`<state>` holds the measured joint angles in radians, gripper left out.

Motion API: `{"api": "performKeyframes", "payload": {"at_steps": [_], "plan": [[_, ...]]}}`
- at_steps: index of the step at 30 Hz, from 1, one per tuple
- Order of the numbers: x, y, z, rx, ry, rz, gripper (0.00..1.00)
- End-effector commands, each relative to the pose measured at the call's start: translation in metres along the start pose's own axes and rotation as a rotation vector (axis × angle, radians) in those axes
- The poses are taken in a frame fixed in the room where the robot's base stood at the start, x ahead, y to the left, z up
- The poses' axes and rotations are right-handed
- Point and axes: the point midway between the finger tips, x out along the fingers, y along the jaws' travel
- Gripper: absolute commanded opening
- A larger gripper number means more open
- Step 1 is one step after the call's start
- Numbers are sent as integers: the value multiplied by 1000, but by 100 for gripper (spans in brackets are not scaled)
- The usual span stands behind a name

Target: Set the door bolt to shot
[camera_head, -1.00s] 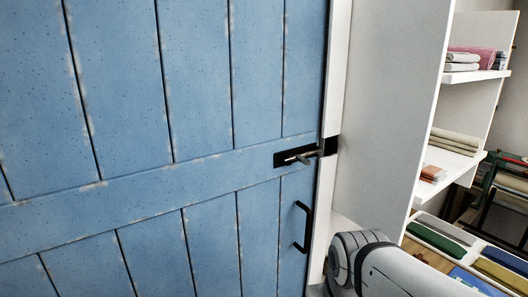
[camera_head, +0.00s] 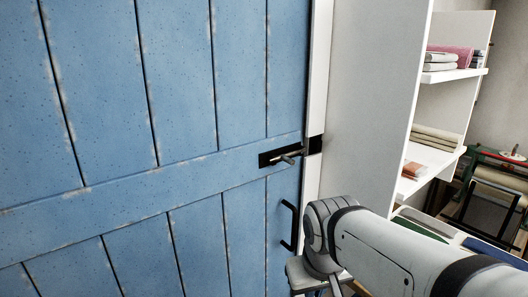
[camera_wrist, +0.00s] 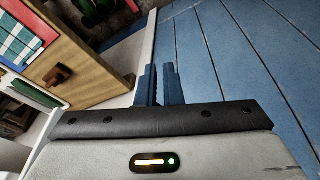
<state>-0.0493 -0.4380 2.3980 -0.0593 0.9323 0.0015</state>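The door bolt (camera_head: 285,156) is a dark plate with a grey rod and a short knob, on the cross rail near the right edge of the blue plank door (camera_head: 175,100). A black keeper (camera_head: 315,145) sits on the white frame beside it. I cannot tell whether the rod enters the keeper. In the wrist view my gripper (camera_wrist: 159,68) shows two blue-grey fingers, a narrow gap apart with nothing between them. The blue door planks lie beyond them. The bolt is not recognisable in that view. In the head view my arm is below right of the bolt, apart from it; the fingers are hidden.
A black door handle (camera_head: 288,226) is below the bolt, close to my arm. A white shelf unit (camera_head: 375,90) with folded cloths stands right of the door frame. A rack with rolls (camera_head: 495,190) is farther right. The space before the upper door is clear.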

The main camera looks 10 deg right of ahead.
Motion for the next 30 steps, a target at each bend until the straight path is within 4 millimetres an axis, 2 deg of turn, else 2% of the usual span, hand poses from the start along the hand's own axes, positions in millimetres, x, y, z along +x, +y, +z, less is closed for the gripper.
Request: {"api": "performKeyframes", "payload": {"at_steps": [1,2,6,9,12,15,18,21,30], "plan": [[-25,-2,-23,-39,19,15,2],[-37,-3,-36,-64,29,27,0],[-98,-13,-100,-181,90,92,0],[-140,-23,-141,-250,135,138,0],[-175,-34,-174,-302,177,179,0],[-202,-43,-197,-337,211,209,0],[-219,-49,-212,-357,234,229,0],[-227,-52,-218,-366,245,240,0],[-228,-53,-219,-368,248,243,0]]}}
